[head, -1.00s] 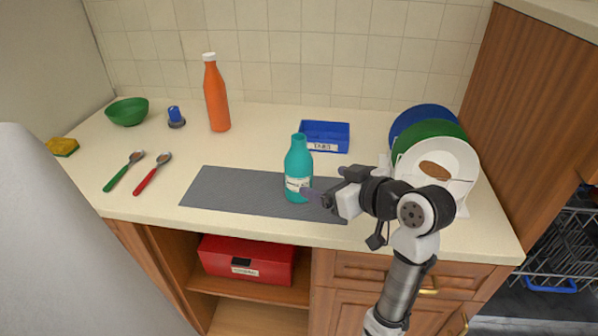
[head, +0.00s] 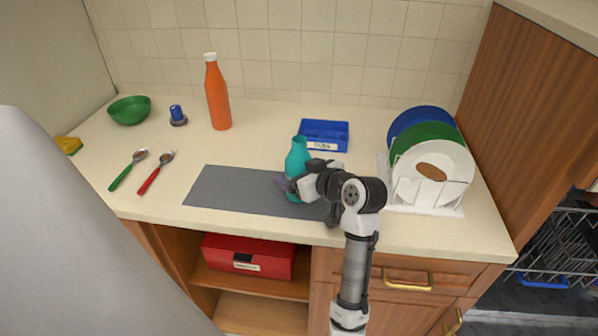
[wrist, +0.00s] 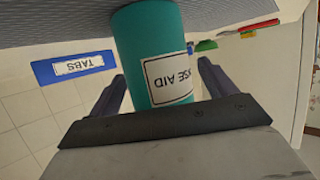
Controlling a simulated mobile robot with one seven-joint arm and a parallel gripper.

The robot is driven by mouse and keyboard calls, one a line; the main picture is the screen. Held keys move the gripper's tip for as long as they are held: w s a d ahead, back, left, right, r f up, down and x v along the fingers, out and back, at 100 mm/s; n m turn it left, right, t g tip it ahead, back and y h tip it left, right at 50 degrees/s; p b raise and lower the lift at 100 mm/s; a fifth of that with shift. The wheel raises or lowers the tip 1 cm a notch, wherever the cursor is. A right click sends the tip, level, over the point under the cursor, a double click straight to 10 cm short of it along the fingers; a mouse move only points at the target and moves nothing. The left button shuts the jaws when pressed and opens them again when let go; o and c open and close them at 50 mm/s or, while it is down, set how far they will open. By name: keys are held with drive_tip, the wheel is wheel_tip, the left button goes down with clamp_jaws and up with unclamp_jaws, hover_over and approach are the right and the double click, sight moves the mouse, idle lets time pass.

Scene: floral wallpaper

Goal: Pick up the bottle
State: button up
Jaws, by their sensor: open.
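The teal bottle (head: 297,157) stands upright on the grey mat (head: 232,190) near the counter's front edge. My gripper (head: 288,185) is at the lower part of the bottle. In the wrist view my gripper (wrist: 160,82) is open, with one finger on each side of the bottle and a gap showing at each side. My arm hides the bottle's lower right part in the head view. An orange bottle (head: 217,95) with a white cap stands at the back left.
A blue tray (head: 324,147) labelled "TABS" sits behind the teal bottle. A rack with plates (head: 432,172) stands at right. A green bowl (head: 129,110), a blue stamp-like object (head: 177,115) and two spoons (head: 156,172) lie left. The mat's left part is clear.

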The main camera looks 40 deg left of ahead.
drive_tip(key=c, duration=1.3)
drive_tip(key=shift+o, duration=0.2)
